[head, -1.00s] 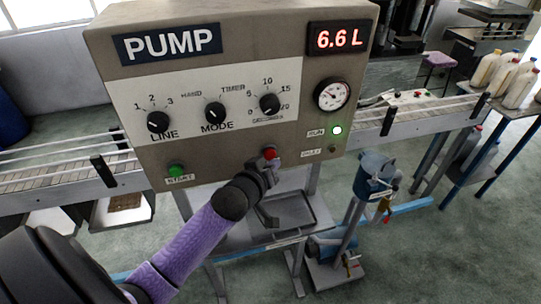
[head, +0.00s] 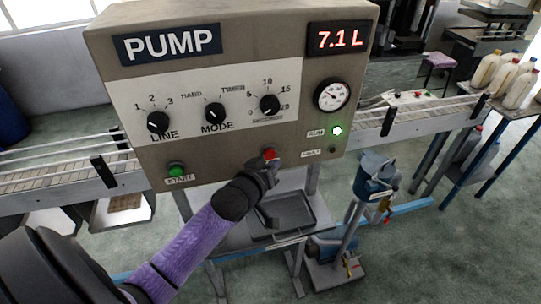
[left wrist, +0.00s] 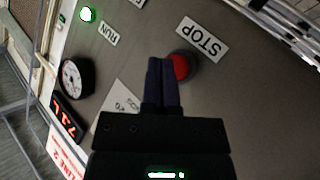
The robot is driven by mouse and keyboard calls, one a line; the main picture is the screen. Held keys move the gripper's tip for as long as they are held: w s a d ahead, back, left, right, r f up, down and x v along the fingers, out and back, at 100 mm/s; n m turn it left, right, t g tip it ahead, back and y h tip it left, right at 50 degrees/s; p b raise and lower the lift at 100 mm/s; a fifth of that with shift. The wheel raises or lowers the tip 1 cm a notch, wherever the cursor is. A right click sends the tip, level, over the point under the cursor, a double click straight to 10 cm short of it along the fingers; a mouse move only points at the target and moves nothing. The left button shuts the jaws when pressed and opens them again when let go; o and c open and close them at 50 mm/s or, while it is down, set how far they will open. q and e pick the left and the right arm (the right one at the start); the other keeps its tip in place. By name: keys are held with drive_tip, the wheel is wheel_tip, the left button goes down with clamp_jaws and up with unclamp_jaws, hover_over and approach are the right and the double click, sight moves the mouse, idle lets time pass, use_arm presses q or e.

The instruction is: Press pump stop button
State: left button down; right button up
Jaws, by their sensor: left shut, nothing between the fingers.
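The pump panel (head: 235,60) stands in front of me with its display (head: 338,39) reading 7.1 L and the RUN lamp (head: 337,131) lit green. The red stop button (head: 269,153) is on the panel's lower edge; in the left wrist view the red button (left wrist: 183,66) sits beside its STOP label (left wrist: 202,39). My left gripper (head: 270,170) is shut and empty, its fingertips (left wrist: 162,62) close by the button and partly covering it. I cannot tell whether they touch it. My right gripper is not in view.
The green start button (head: 176,169) is to the left on the panel, below the selector knobs (head: 214,112). A gauge (head: 331,95) is at the right. A conveyor (head: 425,113) runs behind the panel. A metal tray (head: 285,215) lies below.

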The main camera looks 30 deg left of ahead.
use_arm(q)
drive_tip(key=shift+w+a, duration=0.1)
idle(0.7)
drive_tip(key=shift+w+a, duration=0.2)
drive_tip(key=shift+a, duration=0.05)
drive_tip(key=shift+w+a, duration=0.35)
drive_tip(key=shift+a, duration=0.05)
idle(0.9)
idle(0.3)
drive_tip(key=shift+s+d+p, duration=0.65)
drive_tip(key=shift+d+p, duration=0.05)
drive_tip(key=shift+d, duration=0.05)
